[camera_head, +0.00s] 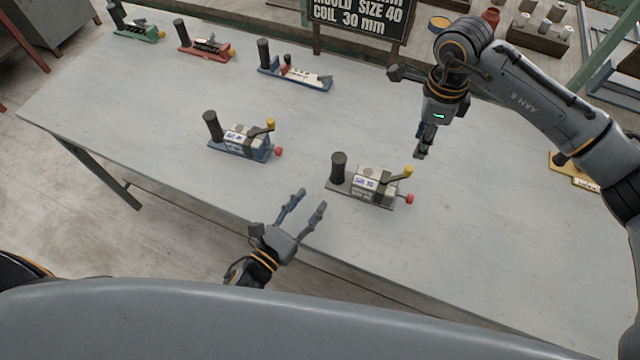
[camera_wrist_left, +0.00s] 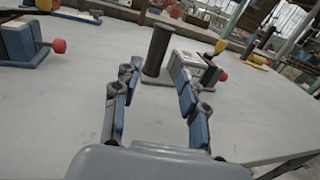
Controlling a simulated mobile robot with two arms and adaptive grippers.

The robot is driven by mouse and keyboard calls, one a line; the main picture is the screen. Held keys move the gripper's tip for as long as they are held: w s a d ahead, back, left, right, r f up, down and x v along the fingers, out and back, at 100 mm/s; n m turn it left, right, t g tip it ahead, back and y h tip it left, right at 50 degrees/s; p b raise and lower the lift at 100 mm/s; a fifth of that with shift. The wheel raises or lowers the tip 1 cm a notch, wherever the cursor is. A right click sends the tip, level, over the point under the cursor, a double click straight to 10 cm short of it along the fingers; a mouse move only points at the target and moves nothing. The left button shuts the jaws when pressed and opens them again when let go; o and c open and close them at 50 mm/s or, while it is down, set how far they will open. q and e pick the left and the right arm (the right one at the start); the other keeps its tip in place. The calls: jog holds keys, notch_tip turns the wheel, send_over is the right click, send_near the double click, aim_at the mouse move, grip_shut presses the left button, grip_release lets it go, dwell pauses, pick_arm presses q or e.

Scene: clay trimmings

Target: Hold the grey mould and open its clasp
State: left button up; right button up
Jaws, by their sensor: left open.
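The grey mould (camera_head: 349,190) stands on the table with a white label on its block, a black upright handle (camera_head: 338,167) at its left end, a yellow-tipped clasp lever (camera_head: 390,174) and a red knob (camera_head: 409,198). My left gripper (camera_head: 311,199) is open and empty, to the left and in front of the mould. In the left wrist view the black handle (camera_wrist_left: 157,50) stands beyond and between the open fingers (camera_wrist_left: 154,80), apart from them. My right gripper (camera_head: 423,150) points down behind the mould's right end, seen edge-on, so its opening does not show.
A blue mould (camera_head: 240,146) stands left of the grey one. Green (camera_head: 136,34), red (camera_head: 205,50) and dark blue (camera_head: 296,78) moulds line the back left. A sign (camera_head: 360,18) stands behind. A yellow mould (camera_head: 572,172) lies at the right. The table (camera_head: 300,130) is clear between.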

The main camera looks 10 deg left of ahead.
aim_at(335, 170)
pick_arm(q)
jog(key=x, duration=1.3)
grip_shut()
pick_arm(e)
jog(key=shift+o, duration=0.6)
notch_tip(335, 170, down, 10)
jog(key=n, duration=0.2)
jog(key=shift+f+n, duration=0.15)
jog(key=shift+n, duration=0.25)
grip_shut()
